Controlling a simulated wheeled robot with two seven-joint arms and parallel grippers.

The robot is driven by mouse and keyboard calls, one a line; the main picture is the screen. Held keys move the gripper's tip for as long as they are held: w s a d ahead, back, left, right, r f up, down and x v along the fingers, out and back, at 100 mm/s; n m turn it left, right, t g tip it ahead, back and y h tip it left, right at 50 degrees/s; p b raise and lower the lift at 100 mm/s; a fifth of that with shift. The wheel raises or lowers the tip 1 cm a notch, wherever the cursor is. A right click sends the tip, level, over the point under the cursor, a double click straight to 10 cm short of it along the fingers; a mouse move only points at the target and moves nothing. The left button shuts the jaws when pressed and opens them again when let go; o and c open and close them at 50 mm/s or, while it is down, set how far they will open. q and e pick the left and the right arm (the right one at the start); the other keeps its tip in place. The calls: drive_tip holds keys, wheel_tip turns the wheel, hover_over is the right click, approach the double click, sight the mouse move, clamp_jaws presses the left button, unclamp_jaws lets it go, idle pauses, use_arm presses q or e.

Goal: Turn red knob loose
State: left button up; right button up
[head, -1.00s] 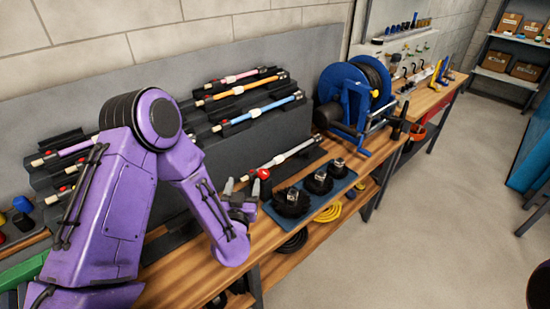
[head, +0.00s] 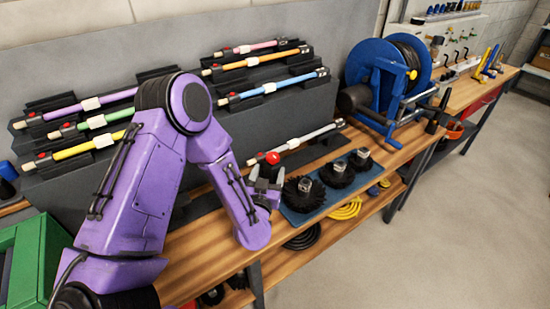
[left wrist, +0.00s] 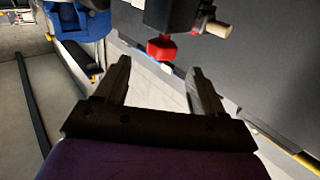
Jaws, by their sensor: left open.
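The red knob (head: 272,158) sits near the left end of the grey rod (head: 310,137) lying low at the back of the wooden bench. My left gripper (head: 266,175) is just in front of the knob, with its fingers open and empty. In the left wrist view the red knob (left wrist: 162,47) is just beyond the open fingertips (left wrist: 160,72), roughly midway between them and apart from both. The knob hangs from a dark block there. My right gripper is not in view.
A blue tray (head: 292,214) with three black round brushes (head: 337,173) lies right of my left gripper. A blue hose reel (head: 385,80) stands farther right. Several coloured rods lie on a stepped dark rack (head: 300,103) behind. A green box (head: 36,250) is at lower left.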

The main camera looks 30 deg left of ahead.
sight(273, 160)
use_arm(q)
drive_tip(key=p+x, duration=0.2)
drive_tip(key=x, duration=0.8)
drive_tip(key=shift+s+a+r+p, duration=0.1)
drive_tip(key=shift+r+p, duration=0.05)
drive_tip(key=shift+p, duration=0.25)
drive_tip(key=c, duration=1)
